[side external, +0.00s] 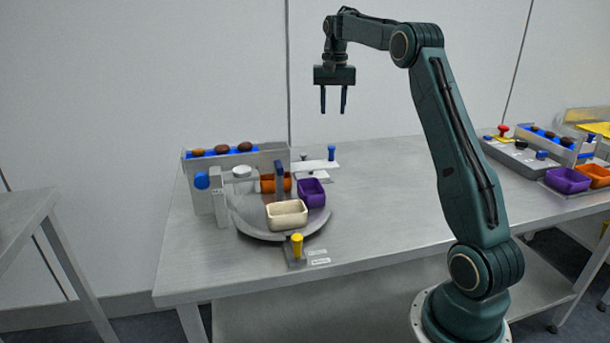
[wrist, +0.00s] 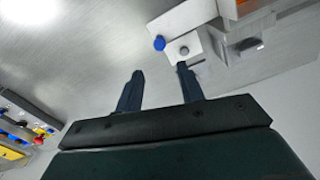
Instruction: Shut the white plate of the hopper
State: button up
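The white plate (side external: 316,169) sticks out to the right from the hopper (side external: 207,203), over the back of the round turntable. A blue knob (side external: 331,152) stands upright near its outer end. In the wrist view the white plate (wrist: 182,18) is at the top, with the blue knob (wrist: 158,43) at its corner. My gripper (side external: 333,112) is open and empty, pointing down, high above the table near the blue knob. In the wrist view the open fingers (wrist: 160,70) have only bare table between them. The plate's inner end is hidden by the hopper's parts.
Brown dates (side external: 222,149) lie on a blue strip atop the hopper. The turntable (side external: 247,222) bears cream (side external: 287,214), purple (side external: 311,192) and orange (side external: 267,184) bins. A yellow-topped lever (side external: 297,244) stands at the front. The table right of the turntable (side external: 380,200) is clear.

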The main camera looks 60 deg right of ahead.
aim_at(331, 147)
jog(key=shift+d+f, duration=0.1)
jog(key=shift+f, duration=0.15)
notch_tip(331, 147, down, 14)
jog(key=shift+r, duration=0.25)
dwell(0.6)
grip_shut()
